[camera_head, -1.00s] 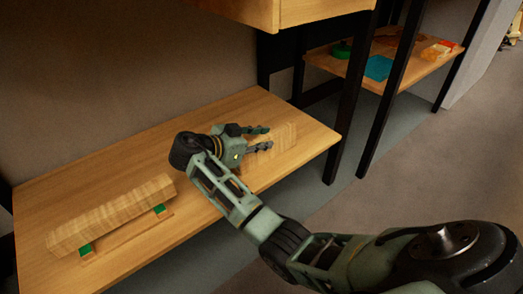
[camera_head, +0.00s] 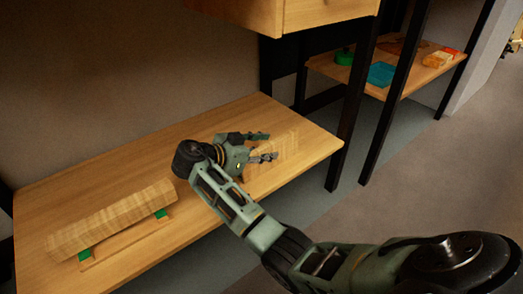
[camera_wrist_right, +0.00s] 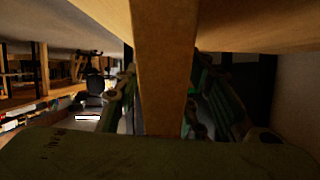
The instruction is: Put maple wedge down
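A pale maple wedge (camera_head: 285,147) lies on the right part of the wooden bench (camera_head: 215,125). My right gripper (camera_head: 265,146) is at its left end, low over the bench, with its two fingers spread apart. In the right wrist view, the wedge (camera_wrist_right: 164,70) runs between the fingers, and a gap shows beside the left finger. The fingers hide part of the wedge. My left gripper is not in view.
A long maple block (camera_head: 110,217) rests on a wooden cradle (camera_head: 130,240) with green pads at the bench's left. A drawer box (camera_head: 325,12) overhangs the back. Black posts (camera_head: 350,110) stand at the right, before a shelf with a blue tray (camera_head: 381,74).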

